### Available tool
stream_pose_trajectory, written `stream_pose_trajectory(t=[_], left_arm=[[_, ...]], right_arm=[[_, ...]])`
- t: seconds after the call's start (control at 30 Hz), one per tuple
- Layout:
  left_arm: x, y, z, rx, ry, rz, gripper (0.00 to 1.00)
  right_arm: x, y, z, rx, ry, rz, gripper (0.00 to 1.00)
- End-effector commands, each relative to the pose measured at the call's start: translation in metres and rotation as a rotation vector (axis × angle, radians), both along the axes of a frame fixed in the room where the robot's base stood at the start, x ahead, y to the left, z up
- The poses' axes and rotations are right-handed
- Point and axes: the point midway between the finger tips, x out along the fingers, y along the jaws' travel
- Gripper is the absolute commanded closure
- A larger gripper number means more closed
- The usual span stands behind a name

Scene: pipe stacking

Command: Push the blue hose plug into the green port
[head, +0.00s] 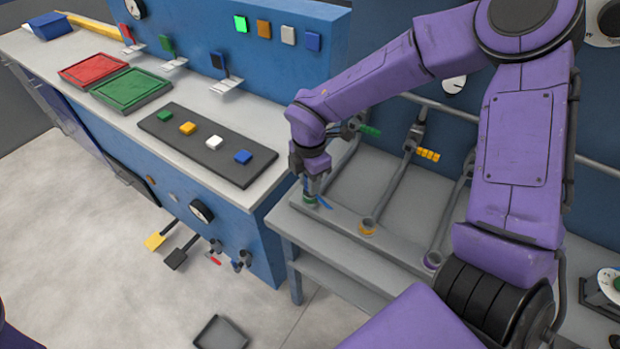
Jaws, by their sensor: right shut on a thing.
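My right gripper (313,184) points down at the left end of the grey pipe bench, shut on the blue hose plug (324,203). Only small blue parts of the plug show beside the fingers. The green port (310,200) is a green-ringed socket on the bench's front rail, directly under the fingertips. Plug and port overlap in this view, and I cannot tell how deep the plug sits. My left gripper is out of view.
An orange port (367,226) and a purple port (432,260) stand farther right on the rail, with grey pipes behind. A blue console (262,240) borders the bench on the left. A dark tray (220,333) lies on the floor.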

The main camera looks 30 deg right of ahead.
Motion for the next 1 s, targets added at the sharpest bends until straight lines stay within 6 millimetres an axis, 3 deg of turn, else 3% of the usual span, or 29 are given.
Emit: stream_pose_trajectory(t=[0.17,0.2,0.3,0.67,1.0], left_arm=[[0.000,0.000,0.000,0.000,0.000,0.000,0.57],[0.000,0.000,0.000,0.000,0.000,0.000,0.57],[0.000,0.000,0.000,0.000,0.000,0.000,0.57],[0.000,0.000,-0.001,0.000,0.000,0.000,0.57],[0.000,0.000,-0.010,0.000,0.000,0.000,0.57]], right_arm=[[0.000,0.000,0.001,0.000,-0.001,0.000,1.00],[0.000,0.000,0.001,0.000,-0.001,0.000,0.70],[0.000,0.000,0.001,0.000,-0.001,0.000,0.43],[0.001,0.000,0.009,0.000,-0.004,0.000,0.43],[0.001,0.000,0.085,0.001,-0.006,-0.001,0.43]])
